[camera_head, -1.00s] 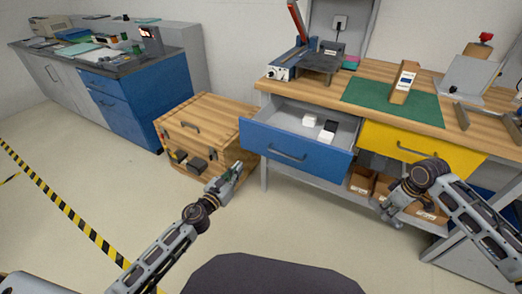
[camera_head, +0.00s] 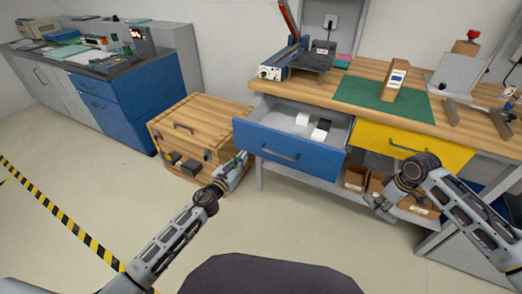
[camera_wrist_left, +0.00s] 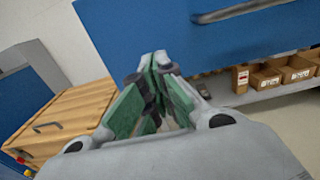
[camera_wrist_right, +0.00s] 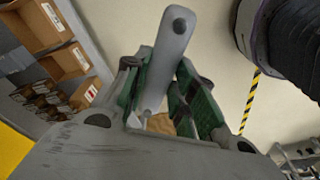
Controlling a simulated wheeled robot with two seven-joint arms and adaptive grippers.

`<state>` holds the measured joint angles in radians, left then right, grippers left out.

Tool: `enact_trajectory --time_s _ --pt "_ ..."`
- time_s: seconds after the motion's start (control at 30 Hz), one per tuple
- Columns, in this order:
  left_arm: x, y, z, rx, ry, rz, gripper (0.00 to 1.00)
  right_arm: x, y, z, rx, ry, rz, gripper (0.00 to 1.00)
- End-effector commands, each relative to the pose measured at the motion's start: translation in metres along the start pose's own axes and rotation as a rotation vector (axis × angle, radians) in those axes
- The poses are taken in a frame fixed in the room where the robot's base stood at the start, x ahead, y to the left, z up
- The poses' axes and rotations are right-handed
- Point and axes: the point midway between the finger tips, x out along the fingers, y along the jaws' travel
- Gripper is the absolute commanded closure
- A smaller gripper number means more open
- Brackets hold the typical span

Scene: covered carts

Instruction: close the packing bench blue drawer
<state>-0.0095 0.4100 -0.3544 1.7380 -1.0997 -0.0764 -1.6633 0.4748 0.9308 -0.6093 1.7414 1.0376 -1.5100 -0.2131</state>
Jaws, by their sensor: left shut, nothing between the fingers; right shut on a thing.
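The packing bench's blue drawer (camera_head: 330,160) is pulled out, with small white and black items inside. Its front and bar handle (camera_head: 280,155) face me; the front also fills the top of the left wrist view (camera_wrist_left: 170,35). My left gripper (camera_head: 242,160) is shut and empty by the lower left part of the drawer front; its fingertips (camera_wrist_left: 155,58) appear over the blue face, and I cannot tell whether they touch. My right gripper (camera_head: 372,200) is in front of the bench's right part. In the right wrist view it is shut on a grey bar (camera_wrist_right: 170,60) with a rounded end.
A wooden crate (camera_head: 190,108) stands left of the bench, close to my left gripper. The yellow drawer (camera_head: 400,148) is right of the blue one, above cardboard bins (camera_head: 355,178). A blue cabinet (camera_head: 155,95) stands at the left. The floor in front is clear.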

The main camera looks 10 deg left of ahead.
Motion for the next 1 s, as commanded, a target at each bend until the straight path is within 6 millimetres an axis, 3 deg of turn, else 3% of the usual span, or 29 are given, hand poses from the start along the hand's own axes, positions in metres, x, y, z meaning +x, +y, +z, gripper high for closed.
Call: enact_trajectory --time_s 0.6,1.0 --pt "0.048 0.000 -0.001 -0.001 0.000 0.000 1.00 0.002 0.000 0.000 0.000 0.000 0.000 0.99" --pt "0.059 0.000 0.000 -0.001 0.000 0.000 1.00 0.002 0.000 0.000 0.000 0.000 0.000 0.99"
